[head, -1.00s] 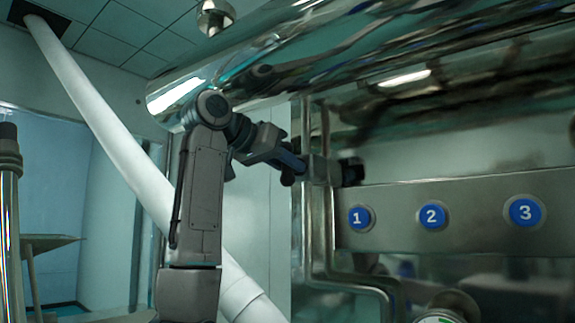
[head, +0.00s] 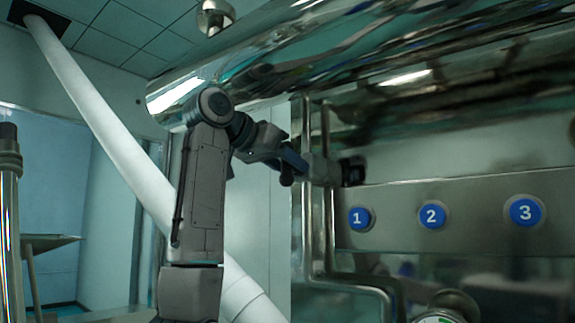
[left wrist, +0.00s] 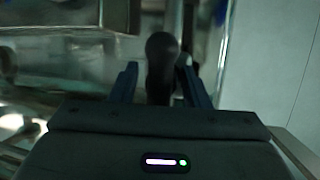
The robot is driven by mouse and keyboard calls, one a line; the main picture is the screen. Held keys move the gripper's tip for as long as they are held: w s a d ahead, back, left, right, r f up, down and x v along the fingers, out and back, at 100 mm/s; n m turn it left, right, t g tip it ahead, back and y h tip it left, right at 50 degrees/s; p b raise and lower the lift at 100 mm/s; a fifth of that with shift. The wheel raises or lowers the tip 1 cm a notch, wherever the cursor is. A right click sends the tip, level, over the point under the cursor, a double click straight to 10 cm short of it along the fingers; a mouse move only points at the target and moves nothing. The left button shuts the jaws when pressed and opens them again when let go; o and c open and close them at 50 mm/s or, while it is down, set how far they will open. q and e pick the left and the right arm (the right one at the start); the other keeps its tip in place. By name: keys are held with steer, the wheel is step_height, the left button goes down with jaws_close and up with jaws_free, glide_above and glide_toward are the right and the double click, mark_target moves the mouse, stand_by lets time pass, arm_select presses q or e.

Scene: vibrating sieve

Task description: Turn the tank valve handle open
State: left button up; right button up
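My left gripper (head: 290,160) reaches in from the left, below the shiny tank (head: 400,75). Its dark blue fingers are beside a dark, rounded handle end (head: 287,179), and a grey metal block (head: 321,171) on the pipework lies just right of them. In the left wrist view the dark handle (left wrist: 162,62) stands between the two fingers. It is close to the right finger, with a narrow gap on the left, so the gripper looks open around it. Contact is hard to judge. My right gripper is not in view.
A metal panel with blue buttons 1 (head: 359,218), 2 (head: 432,215) and 3 (head: 525,212) is to the right. Vertical pipes (head: 328,230) run below the valve area. A thick white pipe (head: 110,135) slants behind my arm. A round gauge (head: 440,318) shows at the bottom edge.

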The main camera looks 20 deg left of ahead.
arm_select(q)
steer(key=b+v, duration=0.5)
steer(key=v, duration=0.5)
steer(key=shift+s+a, duration=0.25)
steer(key=shift+s, duration=0.05)
steer(key=shift+r, duration=0.1)
